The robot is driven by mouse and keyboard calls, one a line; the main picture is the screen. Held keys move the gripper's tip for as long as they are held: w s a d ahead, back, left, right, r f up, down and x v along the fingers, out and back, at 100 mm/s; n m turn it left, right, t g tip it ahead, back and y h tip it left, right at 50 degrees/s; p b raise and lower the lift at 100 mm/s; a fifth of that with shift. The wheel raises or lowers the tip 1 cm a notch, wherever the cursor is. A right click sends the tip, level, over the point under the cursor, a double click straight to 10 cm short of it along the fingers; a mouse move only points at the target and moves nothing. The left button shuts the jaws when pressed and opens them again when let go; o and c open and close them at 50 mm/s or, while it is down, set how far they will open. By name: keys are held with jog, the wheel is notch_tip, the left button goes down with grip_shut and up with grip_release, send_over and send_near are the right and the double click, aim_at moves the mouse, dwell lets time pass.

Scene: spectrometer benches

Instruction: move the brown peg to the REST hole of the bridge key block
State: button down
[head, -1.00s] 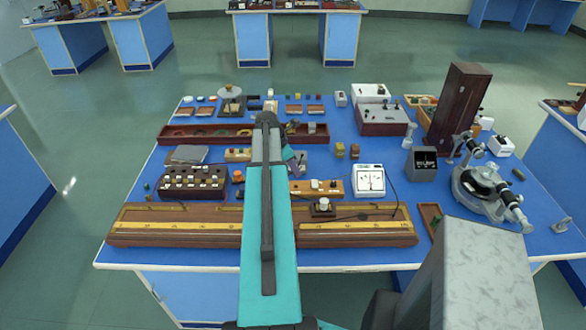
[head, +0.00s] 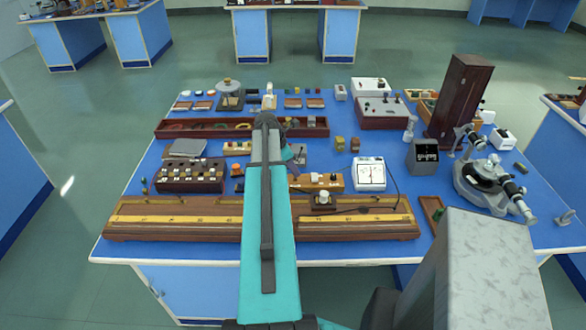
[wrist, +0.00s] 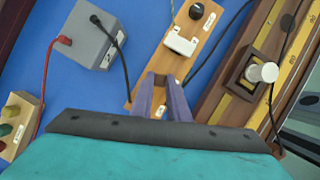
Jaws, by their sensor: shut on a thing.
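The bridge key block is a long tan wooden board with a white key and a black knob, in the wrist view (wrist: 180,58) and in the head view (head: 318,183). My gripper (wrist: 163,92) has its two purple fingers shut on the small brown peg (wrist: 160,79), which shows between the fingertips. The fingers are over the lower, left-hand part of the board. I cannot tell whether the peg touches the board. The REST hole cannot be made out, and a small label at the board's end is unreadable.
A grey box (wrist: 92,38) with red and black leads lies beside the board. The slide-wire bench (head: 150,222) with its white-knobbed jockey (wrist: 262,72) is on the near side. A white meter (head: 369,174) stands to the right.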

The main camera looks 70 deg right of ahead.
jog(key=shift+f+b, duration=0.3)
jog(key=shift+f, duration=0.75)
jog(key=shift+f, duration=0.1)
jog(key=c, duration=1.6)
grip_release()
jog(key=shift+b+v, duration=1.7)
jog(key=shift+v, duration=5.2)
jog(key=shift+s, duration=0.1)
